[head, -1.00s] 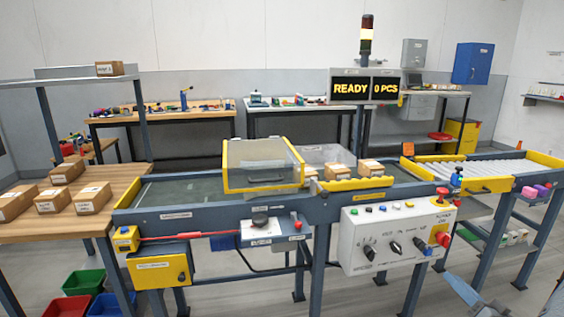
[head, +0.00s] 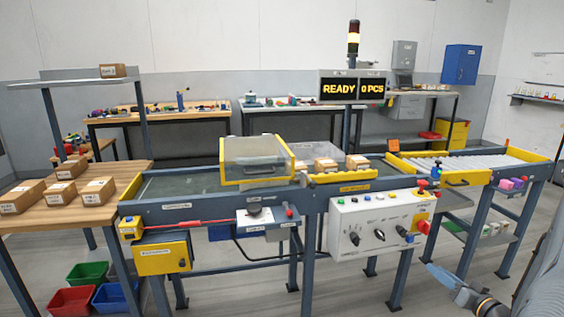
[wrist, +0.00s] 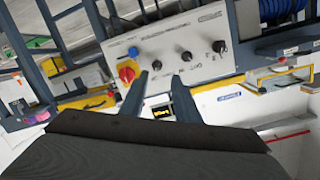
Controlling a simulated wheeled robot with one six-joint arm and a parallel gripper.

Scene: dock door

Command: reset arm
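My arm comes in at the lower right of the head view, with my gripper (head: 450,284) low in front of the conveyor. In the wrist view the two dark fingers of my gripper (wrist: 159,78) stand apart with nothing held between them. The white control panel (head: 380,222) on the conveyor's front faces me, and it also shows beyond the fingers in the wrist view (wrist: 210,62), rotated. It carries dark knobs and a red button (head: 424,227). My gripper looks apart from the panel.
The conveyor (head: 205,211) runs across the middle, with a clear yellow-edged hood (head: 256,159) and cartons on it. A wooden table (head: 50,227) with cartons stands at left. Bins (head: 73,299) are below it. The sign reads READY, 0 PCS. Open floor lies in front.

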